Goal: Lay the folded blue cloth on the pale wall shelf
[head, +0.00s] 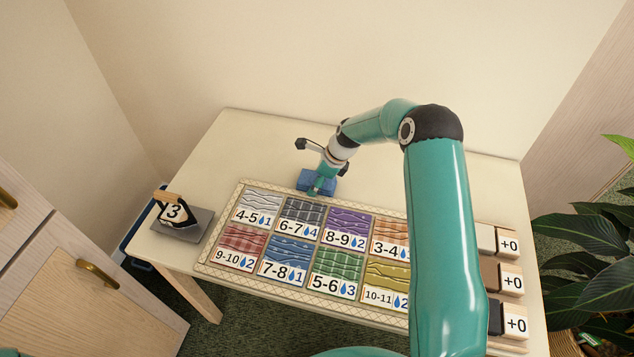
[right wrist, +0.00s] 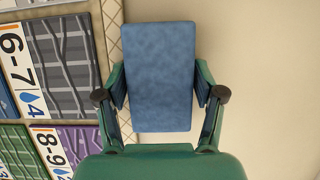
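The folded blue cloth (head: 306,180) is a small flat block at the far left part of the pale table, just behind the patterned mat. My right gripper (head: 322,187) reaches down over it. In the right wrist view the cloth (right wrist: 160,72) lies between the two fingers of the right gripper (right wrist: 160,88). Both finger pads touch its long sides, so the gripper is shut on it. I cannot tell whether the cloth is resting on the table or slightly raised. My left gripper is out of view. No wall shelf shows in either view.
The mat (head: 212,257) holds several patterned, numbered swatches. A grey tray (head: 195,226) with an iron-like item (head: 172,211) is at the table's left end. Cabinets stand left, a leafy plant (head: 584,240) right.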

